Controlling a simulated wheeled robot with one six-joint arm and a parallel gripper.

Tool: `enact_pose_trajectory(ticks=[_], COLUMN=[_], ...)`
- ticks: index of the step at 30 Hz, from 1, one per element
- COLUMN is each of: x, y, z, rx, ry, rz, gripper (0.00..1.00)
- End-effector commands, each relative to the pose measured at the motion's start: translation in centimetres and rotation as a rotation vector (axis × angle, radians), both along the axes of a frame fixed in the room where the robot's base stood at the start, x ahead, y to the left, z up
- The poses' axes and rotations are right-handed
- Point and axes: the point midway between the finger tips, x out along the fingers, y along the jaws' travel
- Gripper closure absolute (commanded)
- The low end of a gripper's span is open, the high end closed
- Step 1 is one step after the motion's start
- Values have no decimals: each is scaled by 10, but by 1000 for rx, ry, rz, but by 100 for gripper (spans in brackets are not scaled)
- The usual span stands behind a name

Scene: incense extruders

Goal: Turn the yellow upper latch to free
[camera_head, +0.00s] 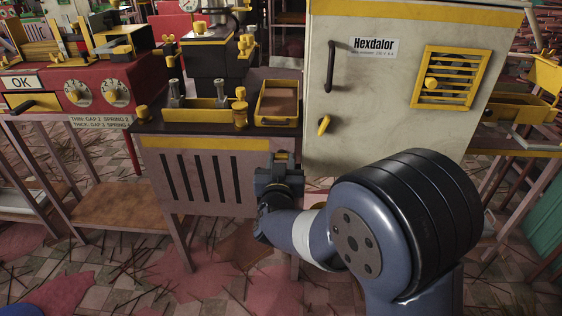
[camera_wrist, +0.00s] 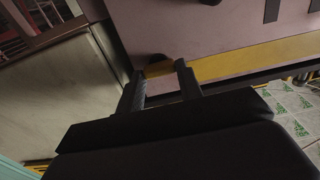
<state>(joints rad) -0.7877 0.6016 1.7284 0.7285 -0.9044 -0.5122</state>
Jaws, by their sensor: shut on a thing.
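My gripper (camera_head: 281,160) is at the upper right part of the slotted pinkish front panel (camera_head: 205,185) of the low stand. In the wrist view my gripper (camera_wrist: 160,75) has its two dark fingers on either side of a small yellow piece, the yellow upper latch (camera_wrist: 158,68), and is shut on it. The latch lies close to the end of the panel's yellow stripe (camera_wrist: 250,60). In the head view my gripper and wrist hide the latch. Its exact turn angle is hard to tell.
The pale Hexdalor cabinet (camera_head: 385,80) stands right of the stand, with a yellow lever (camera_head: 323,125) and a dark handle (camera_head: 330,66). On the stand top are a yellow tray (camera_head: 277,120) and a yellow knob (camera_head: 240,115). A red control box (camera_head: 90,75) is at left.

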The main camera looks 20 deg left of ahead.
Motion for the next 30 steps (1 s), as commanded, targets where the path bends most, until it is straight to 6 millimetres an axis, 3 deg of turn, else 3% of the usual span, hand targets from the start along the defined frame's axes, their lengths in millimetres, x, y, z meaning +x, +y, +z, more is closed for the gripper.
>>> enact_pose_trajectory(ticks=[11, 30], x=[0, 0], y=[1, 2], z=[4, 2], rx=[-173, -756], ry=[-40, -180], rz=[-1, 1], gripper=[88, 88])
